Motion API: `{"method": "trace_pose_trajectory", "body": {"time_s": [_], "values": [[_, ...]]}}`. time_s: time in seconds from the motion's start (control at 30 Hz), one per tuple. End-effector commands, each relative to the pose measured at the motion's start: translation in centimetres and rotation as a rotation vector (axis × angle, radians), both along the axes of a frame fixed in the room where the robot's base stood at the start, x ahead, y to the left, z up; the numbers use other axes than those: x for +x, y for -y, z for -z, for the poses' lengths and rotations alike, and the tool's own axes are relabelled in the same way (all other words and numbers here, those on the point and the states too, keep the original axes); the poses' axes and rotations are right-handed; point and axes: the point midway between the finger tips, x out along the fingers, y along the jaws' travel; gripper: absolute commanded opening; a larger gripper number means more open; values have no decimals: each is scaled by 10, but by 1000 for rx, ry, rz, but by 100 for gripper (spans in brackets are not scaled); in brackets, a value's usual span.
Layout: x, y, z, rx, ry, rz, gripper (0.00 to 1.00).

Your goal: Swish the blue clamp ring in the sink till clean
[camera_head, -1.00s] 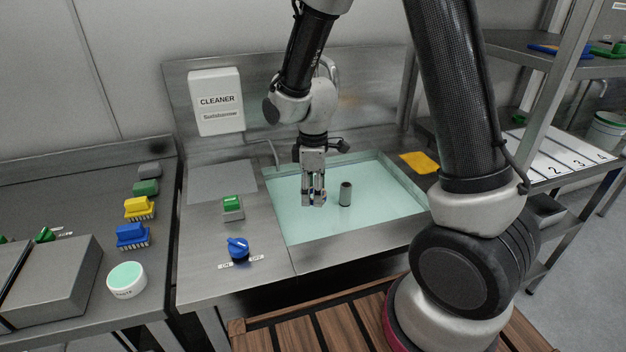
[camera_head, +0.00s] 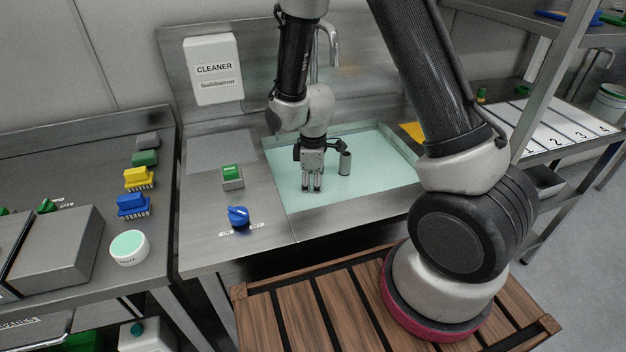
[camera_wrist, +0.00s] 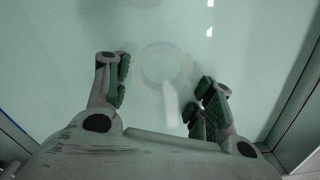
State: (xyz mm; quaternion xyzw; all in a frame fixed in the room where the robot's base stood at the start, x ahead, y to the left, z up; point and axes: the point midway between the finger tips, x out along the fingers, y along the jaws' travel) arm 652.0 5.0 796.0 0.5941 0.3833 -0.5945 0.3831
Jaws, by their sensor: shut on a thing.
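The sink (camera_head: 400,150) holds pale green liquid. My gripper (camera_head: 312,188) points down into its left part, with its fingertips at or below the liquid. In the wrist view my gripper (camera_wrist: 160,90) has its two fingers apart, with a blurred pale shape between them. The blue clamp ring is hardly visible now, and no clear blue shows at the fingertips. A faint pale round outline shows beyond the fingers in the wrist view; I cannot tell whether it is the ring or part of the sink. I cannot see how clean the ring is.
A tap (camera_head: 333,45) rises behind. A blue knob (camera_head: 238,216) and a green switch (camera_head: 232,176) are on the left counter. Blue (camera_head: 133,205) and yellow (camera_head: 139,178) brushes lie farther left.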

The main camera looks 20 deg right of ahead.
Motion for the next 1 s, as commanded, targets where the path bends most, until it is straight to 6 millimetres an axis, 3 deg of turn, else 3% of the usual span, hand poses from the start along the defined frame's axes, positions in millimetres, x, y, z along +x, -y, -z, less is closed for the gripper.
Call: {"method": "trace_pose_trajectory", "body": {"time_s": [1.0], "values": [[-9,0,0,0,1,1,28]]}}
